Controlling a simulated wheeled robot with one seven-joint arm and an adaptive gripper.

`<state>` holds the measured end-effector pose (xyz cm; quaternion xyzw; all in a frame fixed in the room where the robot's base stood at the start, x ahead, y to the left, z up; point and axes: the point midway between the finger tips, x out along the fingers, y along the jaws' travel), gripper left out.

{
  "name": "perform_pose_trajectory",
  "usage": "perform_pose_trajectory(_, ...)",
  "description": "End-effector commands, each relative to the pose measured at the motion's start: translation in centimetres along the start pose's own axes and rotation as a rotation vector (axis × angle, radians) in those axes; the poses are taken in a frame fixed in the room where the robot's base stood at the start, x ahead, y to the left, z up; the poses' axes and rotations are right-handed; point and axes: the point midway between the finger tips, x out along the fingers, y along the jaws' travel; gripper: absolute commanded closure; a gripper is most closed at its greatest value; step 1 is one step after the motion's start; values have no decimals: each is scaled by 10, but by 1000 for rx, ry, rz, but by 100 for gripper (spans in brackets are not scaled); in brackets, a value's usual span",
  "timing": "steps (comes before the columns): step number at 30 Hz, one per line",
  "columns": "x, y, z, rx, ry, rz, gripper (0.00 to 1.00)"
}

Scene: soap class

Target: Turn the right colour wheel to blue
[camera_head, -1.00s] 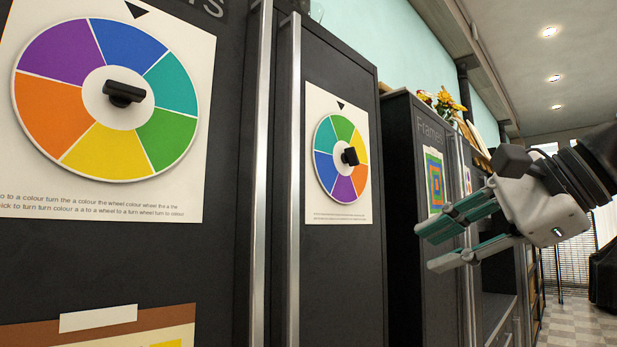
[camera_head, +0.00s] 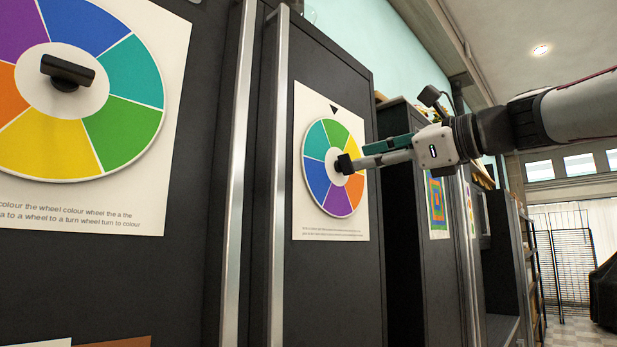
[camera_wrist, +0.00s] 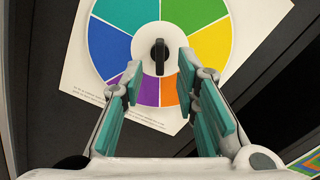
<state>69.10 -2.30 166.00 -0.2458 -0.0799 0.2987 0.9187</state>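The right colour wheel (camera_head: 317,172) is on a white poster on a dark cabinet front, with a black pointer (camera_head: 334,109) above it. Green sits under the pointer, teal is left of it, and blue is on the lower left. The wheel also shows in the wrist view (camera_wrist: 108,47), cut off at the top. Its black handle (camera_wrist: 160,56) stands upright in that view. My gripper (camera_wrist: 159,64) is open, with one fingertip on each side of the handle and a visible gap on both sides. In the head view my gripper (camera_head: 358,163) reaches the handle from the right.
A larger colour wheel (camera_head: 50,150) with blue near its top is on the cabinet at the left. Long metal door handles (camera_head: 283,170) run vertically between the wheels. More cabinets with a framed square pattern (camera_head: 437,203) stand behind my gripper. The floor at the right is open.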

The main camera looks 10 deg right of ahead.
Motion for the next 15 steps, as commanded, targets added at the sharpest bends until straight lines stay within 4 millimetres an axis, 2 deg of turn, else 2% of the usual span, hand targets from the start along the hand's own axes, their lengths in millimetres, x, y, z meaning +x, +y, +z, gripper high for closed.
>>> perform_pose_trajectory(1,10,0,0,0,1,3,72)
perform_pose_trajectory(6,33,0,0,0,1,1,72)
perform_pose_trajectory(15,46,0,0,-1,0,-1,72)
